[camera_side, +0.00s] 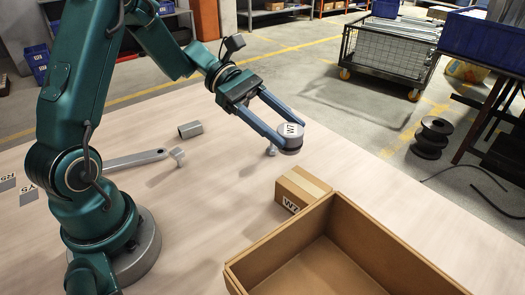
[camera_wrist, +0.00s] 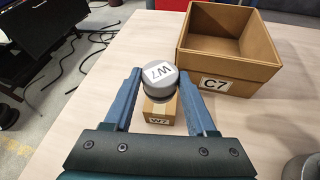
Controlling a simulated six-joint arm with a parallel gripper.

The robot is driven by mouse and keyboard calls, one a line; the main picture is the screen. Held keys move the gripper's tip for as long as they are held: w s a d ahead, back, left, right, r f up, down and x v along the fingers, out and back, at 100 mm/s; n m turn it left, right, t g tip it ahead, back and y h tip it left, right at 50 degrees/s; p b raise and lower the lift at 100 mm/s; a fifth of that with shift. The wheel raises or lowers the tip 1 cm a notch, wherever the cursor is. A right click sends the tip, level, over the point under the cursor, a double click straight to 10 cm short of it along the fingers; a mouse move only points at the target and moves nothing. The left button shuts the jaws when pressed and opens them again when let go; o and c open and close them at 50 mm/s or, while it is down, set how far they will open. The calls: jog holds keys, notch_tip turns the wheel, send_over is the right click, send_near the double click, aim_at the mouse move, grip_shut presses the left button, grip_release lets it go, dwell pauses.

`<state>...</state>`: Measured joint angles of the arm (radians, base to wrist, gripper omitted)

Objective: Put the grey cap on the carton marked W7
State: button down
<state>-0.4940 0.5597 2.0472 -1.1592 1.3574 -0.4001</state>
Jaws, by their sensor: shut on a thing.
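The grey cap (camera_side: 291,144), a round piece with a W7 label on top, is held between the blue fingers of my gripper (camera_side: 287,133). The cap also shows between the fingers (camera_wrist: 160,84) in the wrist view (camera_wrist: 158,90). My gripper is shut on it and holds it above the table. The small brown carton marked W7 (camera_side: 303,187) stands on the table below the cap, with a visible gap between them in the side view. In the wrist view the cap hides part of the carton's top (camera_wrist: 160,112).
A grey wrench-like bar (camera_side: 135,159), a grey tube piece (camera_side: 190,129) and small labelled pieces (camera_side: 27,193) lie at the left.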

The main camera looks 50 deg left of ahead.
aim_at(300, 147)
jog(key=x, duration=0.4)
jog(key=shift+d+f, duration=0.25)
jog(key=shift+f, duration=2.25)
jog(key=shift+c, duration=1)
grip_release()
